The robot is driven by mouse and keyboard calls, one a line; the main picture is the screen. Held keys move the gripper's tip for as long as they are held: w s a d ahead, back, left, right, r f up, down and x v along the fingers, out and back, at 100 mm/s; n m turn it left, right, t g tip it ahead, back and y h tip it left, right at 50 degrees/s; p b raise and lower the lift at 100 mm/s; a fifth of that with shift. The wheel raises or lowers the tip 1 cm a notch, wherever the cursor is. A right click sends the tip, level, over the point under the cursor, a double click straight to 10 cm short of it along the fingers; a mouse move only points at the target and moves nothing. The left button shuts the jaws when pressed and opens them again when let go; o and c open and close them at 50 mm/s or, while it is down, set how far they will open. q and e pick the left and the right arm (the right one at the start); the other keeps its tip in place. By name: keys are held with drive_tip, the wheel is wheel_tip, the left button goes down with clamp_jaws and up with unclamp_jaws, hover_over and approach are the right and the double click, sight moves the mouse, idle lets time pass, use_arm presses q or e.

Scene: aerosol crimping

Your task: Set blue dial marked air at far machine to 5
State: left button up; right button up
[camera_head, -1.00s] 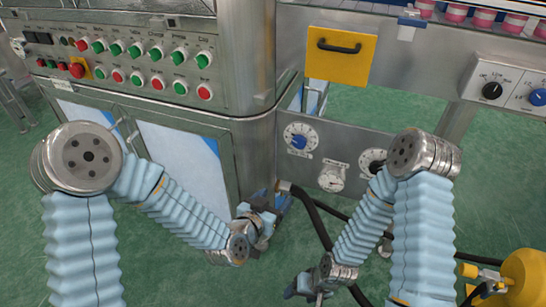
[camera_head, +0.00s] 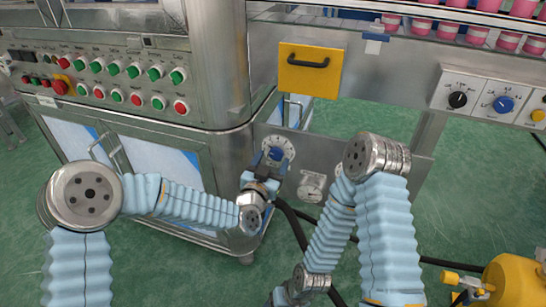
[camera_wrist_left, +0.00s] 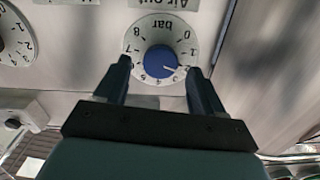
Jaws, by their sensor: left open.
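The blue dial (camera_head: 275,154) sits on a round white numbered scale, low on the grey machine panel in the head view. In the left wrist view, the blue dial (camera_wrist_left: 159,61) shows upside down, under a label reading "Air out" and "bar". My left gripper (camera_head: 266,178) is open in front of the dial. In the left wrist view, the fingers of my left gripper (camera_wrist_left: 160,68) lie on either side of the knob; contact cannot be told. My right gripper is out of view.
A second white dial (camera_head: 312,186) is beside the blue one. A yellow panel (camera_head: 310,70) with a black handle is above. Another blue knob (camera_head: 503,104) and a black knob (camera_head: 458,100) are at upper right. A black hose (camera_head: 297,222) runs below.

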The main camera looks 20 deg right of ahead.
use_arm(q)
drive_tip(key=shift+w+d, duration=0.45)
drive_tip(key=shift+w, duration=0.15)
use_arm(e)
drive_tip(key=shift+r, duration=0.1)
